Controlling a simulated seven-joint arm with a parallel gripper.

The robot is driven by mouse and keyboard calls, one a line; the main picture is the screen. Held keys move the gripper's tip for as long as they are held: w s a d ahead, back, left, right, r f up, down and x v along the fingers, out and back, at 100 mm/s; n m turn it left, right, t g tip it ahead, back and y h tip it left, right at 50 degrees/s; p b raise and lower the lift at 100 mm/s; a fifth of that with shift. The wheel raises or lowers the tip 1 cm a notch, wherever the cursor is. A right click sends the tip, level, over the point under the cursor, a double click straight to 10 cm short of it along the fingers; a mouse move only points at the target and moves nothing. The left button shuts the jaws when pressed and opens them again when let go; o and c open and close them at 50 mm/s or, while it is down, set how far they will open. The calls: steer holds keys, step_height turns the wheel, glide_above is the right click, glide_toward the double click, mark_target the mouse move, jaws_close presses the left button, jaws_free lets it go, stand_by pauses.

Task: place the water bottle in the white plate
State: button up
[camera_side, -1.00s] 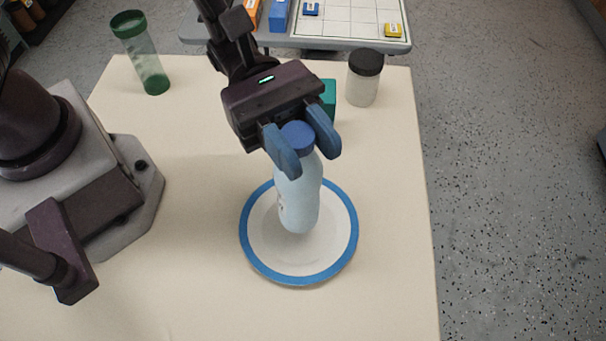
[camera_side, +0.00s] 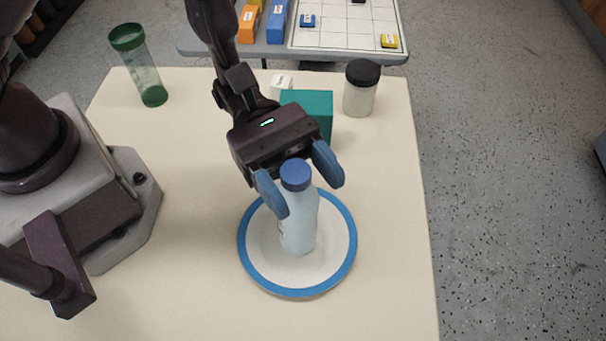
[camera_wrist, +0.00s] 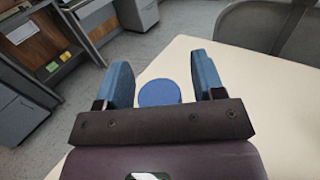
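The water bottle (camera_side: 299,226), pale blue with a blue cap, stands upright on the white plate (camera_side: 263,262) with a blue rim. The plate lies on the cream table. My gripper (camera_side: 307,191) is open, its two blue fingers on either side of the bottle's upper part, with gaps to the cap. In the wrist view the blue cap (camera_wrist: 159,92) shows between the spread fingers (camera_wrist: 162,85), apart from both. The rest of the bottle is hidden there.
On the table (camera_side: 389,215) behind my gripper are a teal box (camera_side: 309,112), a small white block (camera_side: 281,84) and a clear jar with a black lid (camera_side: 361,92). A green-lidded clear container (camera_side: 143,72) stands back left. The table's front right is clear.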

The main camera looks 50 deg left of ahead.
steer(key=w+a, duration=0.2)
steer(key=a, duration=1)
steer(key=s+a+r+m+t+y, duration=0.3)
steer(key=a+r+m+t+y, duration=0.1)
steer(key=a+r+m+y, duration=0.4)
steer(key=s+a+r+m+t+y, duration=0.3)
steer(key=a+r+m+t+y, duration=0.1)
steer(key=a+r+m+y, duration=0.4)
steer(key=shift+a+r+y, duration=0.25)
steer(key=shift+r+y, duration=0.55)
steer(key=shift+y, duration=0.1)
